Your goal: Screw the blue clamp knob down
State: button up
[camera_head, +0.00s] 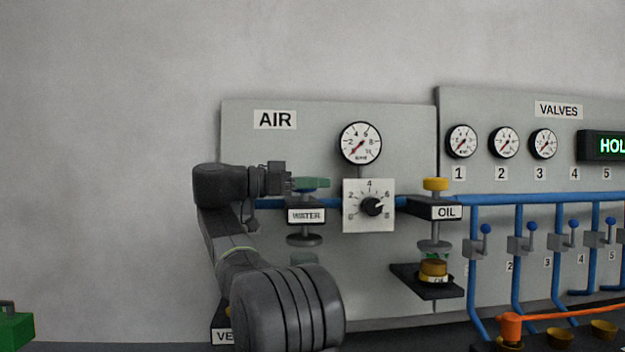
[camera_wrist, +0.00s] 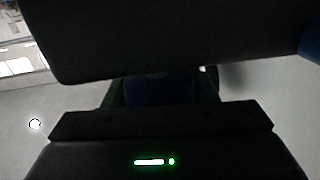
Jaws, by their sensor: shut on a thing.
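The blue clamp knob (camera_wrist: 160,90) shows dark between my fingers in the wrist view; in the head view my fingers hide most of it. My gripper (camera_head: 312,184), with green fingertips, is shut on the knob from the left side, level with it. The clamp's black bracket with the WATER label (camera_head: 306,216) is just below my fingers. Under the bracket, the clamp's round grey pad (camera_head: 304,240) hangs on its screw. What lies below the pad is largely hidden by my arm.
A dial switch (camera_head: 370,206) and a gauge (camera_head: 361,143) are close on the right. The OIL clamp with a yellow knob (camera_head: 435,184) stands farther right above a shelf (camera_head: 430,286). Blue pipes and valve levers fill the right. The wall at left is clear.

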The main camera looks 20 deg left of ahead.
jog(key=shift+r, duration=0.1)
jog(key=o, duration=1)
notch_tip(320, 180, up, 10)
jog(key=p, duration=0.5)
jog(key=shift+p, duration=0.4)
jog(key=shift+c, duration=0.2)
